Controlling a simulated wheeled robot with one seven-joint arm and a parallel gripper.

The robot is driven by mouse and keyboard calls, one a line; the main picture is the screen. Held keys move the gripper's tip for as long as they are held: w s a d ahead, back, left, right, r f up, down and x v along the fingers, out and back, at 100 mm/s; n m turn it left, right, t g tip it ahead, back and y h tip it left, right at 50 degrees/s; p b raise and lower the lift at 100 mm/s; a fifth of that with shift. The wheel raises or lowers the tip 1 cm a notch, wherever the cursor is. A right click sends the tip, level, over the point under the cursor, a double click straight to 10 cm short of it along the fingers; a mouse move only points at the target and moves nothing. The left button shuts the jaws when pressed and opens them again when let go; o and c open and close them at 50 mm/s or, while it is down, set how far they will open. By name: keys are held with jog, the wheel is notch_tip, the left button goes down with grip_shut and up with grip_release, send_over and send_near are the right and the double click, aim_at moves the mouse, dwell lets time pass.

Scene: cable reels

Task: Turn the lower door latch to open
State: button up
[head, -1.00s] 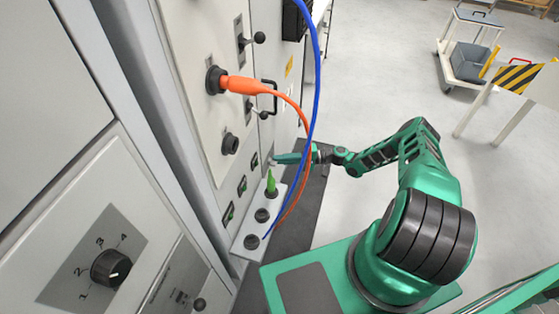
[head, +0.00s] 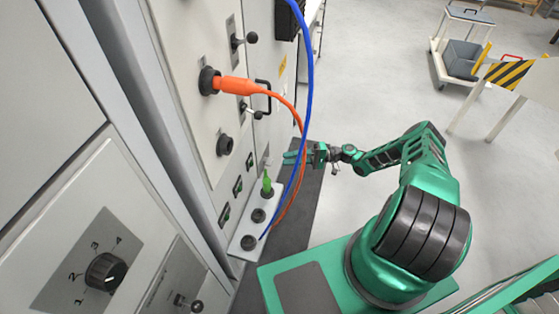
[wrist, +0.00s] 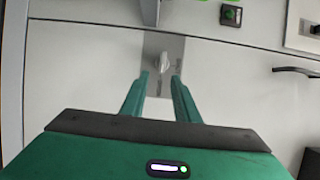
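The lower door latch (wrist: 163,62) is a small pale handle on a grey plate (wrist: 150,50), seen ahead in the wrist view. It looks roughly upright there, though its exact angle is hard to tell. My gripper (wrist: 160,77) is open, with one green finger on each side below the latch. The fingertips look close to the plate, and I cannot tell any contact. In the head view my gripper (head: 293,157) points left at the cabinet front, low down, beyond the hanging cables. The latch is too small to make out clearly there.
An orange plug (head: 235,86) with its cable and a blue cable (head: 311,80) hang before the cabinet, near my gripper in the picture. A green plug (head: 267,183) stands in a low socket strip (head: 243,238).

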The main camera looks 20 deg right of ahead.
jog(key=v, duration=0.4)
jog(key=shift+s+d+f, duration=0.1)
jog(key=shift+d, duration=0.3)
